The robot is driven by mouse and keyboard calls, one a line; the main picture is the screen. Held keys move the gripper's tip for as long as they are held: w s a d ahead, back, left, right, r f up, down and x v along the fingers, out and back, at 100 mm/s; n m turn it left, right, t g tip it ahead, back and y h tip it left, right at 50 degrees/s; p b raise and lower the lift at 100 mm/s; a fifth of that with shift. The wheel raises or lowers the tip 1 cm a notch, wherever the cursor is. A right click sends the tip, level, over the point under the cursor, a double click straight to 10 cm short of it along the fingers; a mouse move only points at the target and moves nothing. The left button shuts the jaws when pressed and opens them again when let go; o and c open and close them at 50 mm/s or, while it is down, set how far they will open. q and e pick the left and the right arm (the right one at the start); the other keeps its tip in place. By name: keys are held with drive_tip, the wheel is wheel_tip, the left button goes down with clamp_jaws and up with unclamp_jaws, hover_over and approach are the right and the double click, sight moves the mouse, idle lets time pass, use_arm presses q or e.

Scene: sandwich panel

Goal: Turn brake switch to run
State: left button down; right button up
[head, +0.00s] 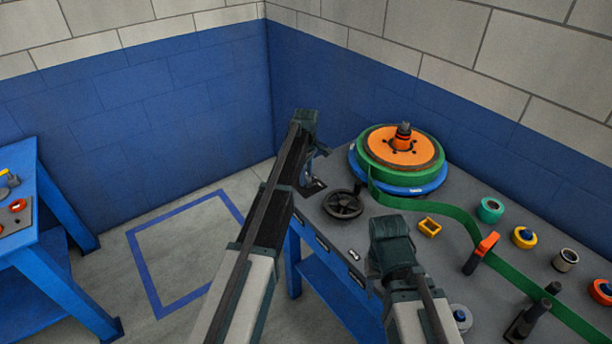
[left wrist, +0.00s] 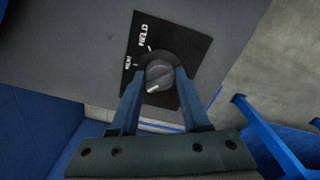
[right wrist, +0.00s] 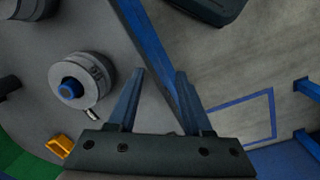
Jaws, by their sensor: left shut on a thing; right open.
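The brake switch is a dark round knob (left wrist: 160,76) on a black square plate (left wrist: 188,44) with white lettering that looks like HOLD and RUN. A white mark on the knob's face points to the lower left in the left wrist view, away from both words. My left gripper (left wrist: 162,76) is shut on the knob, one finger on each side. In the head view the plate (head: 313,190) shows at the table's left corner, with the knob mostly hidden by my left gripper. My right gripper (right wrist: 160,73) is open and empty above the table's front edge.
A black handwheel (head: 343,204) stands close to the right of the switch. Behind it is a reel with green band (head: 403,178). A yellow square part (head: 429,227) and a grey ring with a blue centre (right wrist: 72,90) are near my right gripper.

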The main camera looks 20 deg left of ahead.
use_arm(q)
drive_tip(key=m, duration=0.4)
drive_tip(key=shift+m, duration=2.8)
drive_tip(key=shift+c, duration=2)
unclamp_jaws()
